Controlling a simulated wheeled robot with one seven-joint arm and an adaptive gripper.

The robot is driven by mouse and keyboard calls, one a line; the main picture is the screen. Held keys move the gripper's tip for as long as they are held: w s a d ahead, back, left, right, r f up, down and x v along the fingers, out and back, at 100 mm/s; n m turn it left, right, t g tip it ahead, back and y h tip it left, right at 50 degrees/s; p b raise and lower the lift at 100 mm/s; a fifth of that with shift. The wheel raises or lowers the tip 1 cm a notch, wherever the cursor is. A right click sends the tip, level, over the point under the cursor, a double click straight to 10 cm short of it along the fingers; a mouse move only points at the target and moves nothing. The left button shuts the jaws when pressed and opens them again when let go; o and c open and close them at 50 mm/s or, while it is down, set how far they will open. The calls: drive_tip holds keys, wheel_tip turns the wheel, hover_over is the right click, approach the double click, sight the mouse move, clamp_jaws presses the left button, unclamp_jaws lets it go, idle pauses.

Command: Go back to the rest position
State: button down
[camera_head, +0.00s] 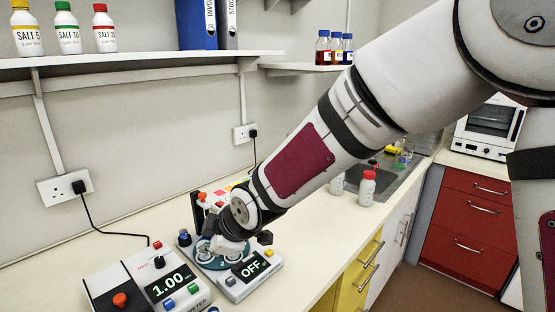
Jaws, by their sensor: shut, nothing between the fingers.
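My arm reaches in from the upper right, down to the bench. My gripper (226,246) is at its lower end, shut and empty. It is over or just in front of a device with a blue-green top (208,259) and a dark display reading OFF (251,266). The gripper and wrist hide part of that device. I cannot tell whether the fingertips touch it.
A meter reading 1.00 (167,284) stands to the left, with red, blue and green buttons. A shelf (150,58) with bottles and binders hangs above. White bottles (367,188) stand by the sink (385,180).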

drive_tip(key=s+d+r+m+h, duration=0.2)
drive_tip(key=d+r+m, duration=0.1)
drive_tip(key=d, duration=0.5)
drive_tip(key=s+d+r+m+t+h, duration=0.15)
drive_tip(key=d+r+m, duration=0.25)
drive_tip(key=d, duration=0.4)
drive_tip(key=s+d+r+m+h, duration=0.2)
drive_tip(key=s+d+r+m, duration=0.1)
drive_tip(key=d, duration=0.5)
drive_tip(key=s+d+r+m+g, duration=0.1)
drive_tip(key=s+d+r+m, duration=0.2)
drive_tip(key=s+d+m, duration=0.6)
drive_tip(key=s+d, duration=0.2)
drive_tip(key=s, duration=0.5)
drive_tip(key=shift+h, duration=0.35)
drive_tip(key=shift+g, duration=0.25)
